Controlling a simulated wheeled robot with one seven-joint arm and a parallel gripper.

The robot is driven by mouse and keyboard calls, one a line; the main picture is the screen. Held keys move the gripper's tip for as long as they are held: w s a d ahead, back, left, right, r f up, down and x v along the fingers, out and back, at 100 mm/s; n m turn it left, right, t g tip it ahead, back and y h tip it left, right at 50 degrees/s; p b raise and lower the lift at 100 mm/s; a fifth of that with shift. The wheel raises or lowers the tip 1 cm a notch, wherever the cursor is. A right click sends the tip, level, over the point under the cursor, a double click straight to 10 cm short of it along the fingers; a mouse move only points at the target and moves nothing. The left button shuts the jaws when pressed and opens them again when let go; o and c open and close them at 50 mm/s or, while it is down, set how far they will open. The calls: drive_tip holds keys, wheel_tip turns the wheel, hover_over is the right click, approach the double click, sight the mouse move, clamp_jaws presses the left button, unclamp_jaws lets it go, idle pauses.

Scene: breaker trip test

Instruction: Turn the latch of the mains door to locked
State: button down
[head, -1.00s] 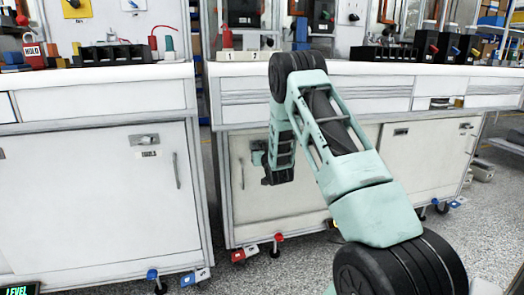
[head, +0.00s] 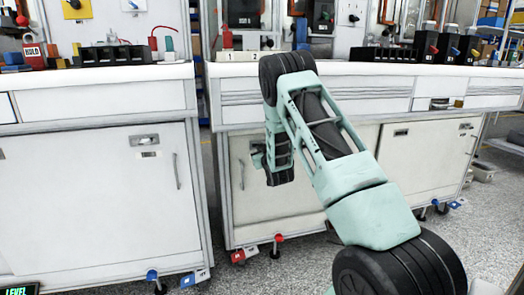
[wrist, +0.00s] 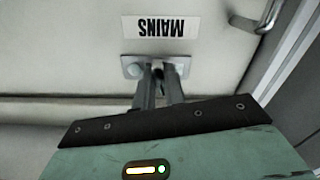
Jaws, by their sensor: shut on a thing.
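The mains door is the pale cabinet door (head: 290,208) behind my arm in the head view. It fills the wrist view, where its MAINS label (wrist: 160,27) appears upside down. The latch (wrist: 131,70) has a small metal plate beside that label. My gripper (wrist: 158,78) is at the latch with its two fingers shut on the latch's turning part. The fingers cover most of that part, so I cannot tell which way it points. In the head view my gripper (head: 258,157) is small and partly hidden by my own wrist.
A metal door handle (wrist: 268,16) stands out at the upper right of the wrist view, close to the door's edge. Another cabinet door (head: 100,205) is on the left. The worktop (head: 380,69) above holds several devices. The floor in front is grey and speckled.

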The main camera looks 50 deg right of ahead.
drive_tip(key=shift+n+p, duration=0.3)
drive_tip(key=shift+n, duration=7.3)
drive_tip(key=shift+r, duration=0.1)
drive_tip(key=c, duration=1.5)
unclamp_jaws()
drive_tip(key=shift+o, duration=0.2)
